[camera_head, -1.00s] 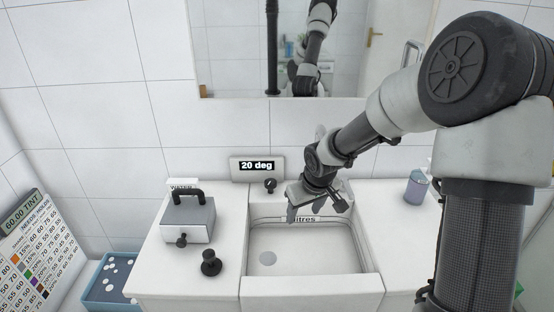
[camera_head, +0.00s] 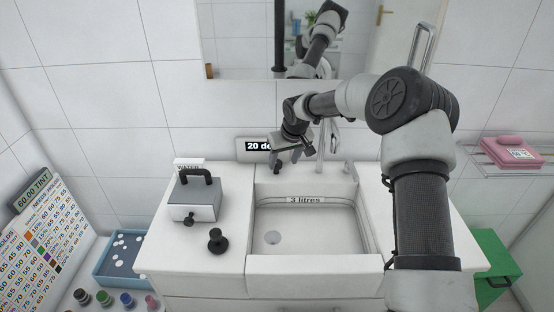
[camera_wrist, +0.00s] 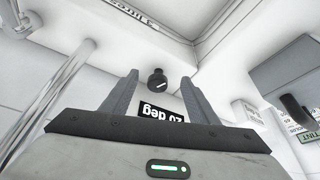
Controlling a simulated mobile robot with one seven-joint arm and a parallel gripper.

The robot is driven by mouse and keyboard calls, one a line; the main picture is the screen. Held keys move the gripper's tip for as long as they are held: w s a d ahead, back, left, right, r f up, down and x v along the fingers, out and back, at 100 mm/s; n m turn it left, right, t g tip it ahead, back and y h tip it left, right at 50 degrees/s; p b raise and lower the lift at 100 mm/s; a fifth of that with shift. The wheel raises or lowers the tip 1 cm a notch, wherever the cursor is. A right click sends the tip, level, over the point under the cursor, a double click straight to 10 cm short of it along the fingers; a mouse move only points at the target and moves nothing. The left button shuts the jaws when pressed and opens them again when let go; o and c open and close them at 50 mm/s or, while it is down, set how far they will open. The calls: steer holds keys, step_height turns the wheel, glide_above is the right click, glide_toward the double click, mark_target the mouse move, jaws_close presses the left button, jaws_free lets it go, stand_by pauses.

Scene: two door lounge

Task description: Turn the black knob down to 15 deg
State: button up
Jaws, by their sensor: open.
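The black knob (camera_wrist: 157,78) has a white pointer mark and sits beside the display (camera_wrist: 168,112), which reads 20 deg upside down in the wrist view. In the head view my gripper covers part of the display (camera_head: 252,147), and the knob is hard to make out behind it. My gripper (camera_wrist: 159,76) is open, with one finger on each side of the knob in the wrist picture. It also shows in the head view (camera_head: 288,158), low in front of the display. I cannot tell whether the fingers touch the knob.
A sink (camera_head: 305,228) marked 3 litres lies below, with a metal tap (camera_head: 320,150) right of my gripper. A grey box (camera_head: 194,198) with a black handle and a black round-topped piece (camera_head: 217,240) stand on the left counter. The right counter is mostly clear.

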mark_target(278, 163)
steer(key=w+f, duration=0.1)
steer(key=w, duration=0.1)
steer(key=w+a+f, duration=0.1)
steer(key=w+f, duration=0.1)
steer(key=w+a+f, duration=0.1)
steer(key=w, duration=0.1)
steer(key=shift+a+f+p, duration=0.2)
steer(key=shift+f+p, duration=0.1)
steer(key=c, duration=1)
steer(key=n+b, duration=0.1)
steer(key=n, duration=0.1)
steer(key=shift+d+f+n+y, duration=0.1)
steer(key=shift+d+n+y, duration=0.05)
steer(key=shift+n+y, duration=0.2)
steer(key=shift+c, duration=0.2)
steer(key=shift+n+g+y+b, duration=0.45)
steer(key=shift+n+g, duration=0.05)
steer(key=shift+n, duration=0.55)
